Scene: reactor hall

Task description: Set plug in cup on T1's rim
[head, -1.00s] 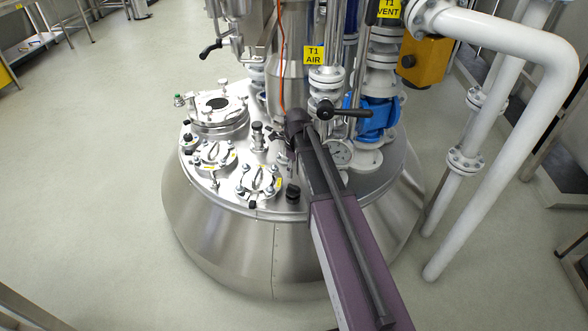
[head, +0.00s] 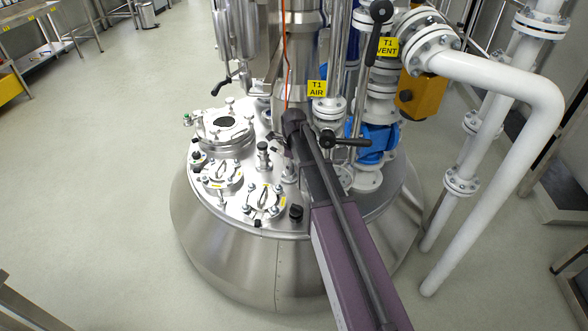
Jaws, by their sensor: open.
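T1 is the steel vessel (head: 290,268) with a lid crowded with fittings. A small black piece (head: 296,213) stands at the front rim of the lid. I cannot tell if it is the plug, the cup, or both together. Another small dark piece (head: 196,156) sits at the left rim. My gripper (head: 281,150) is over the middle of the lid, behind and left of the front black piece and apart from it. It is small, dark and partly hidden by my own arm. It is open, and I see nothing held in it.
A round manway (head: 224,124) and two clamped ports (head: 221,174) (head: 263,202) fill the lid's left. A blue valve (head: 372,143), a black lever handle (head: 345,142) and an orange box (head: 420,94) crowd the right. A white pipe (head: 500,75) arches at the right.

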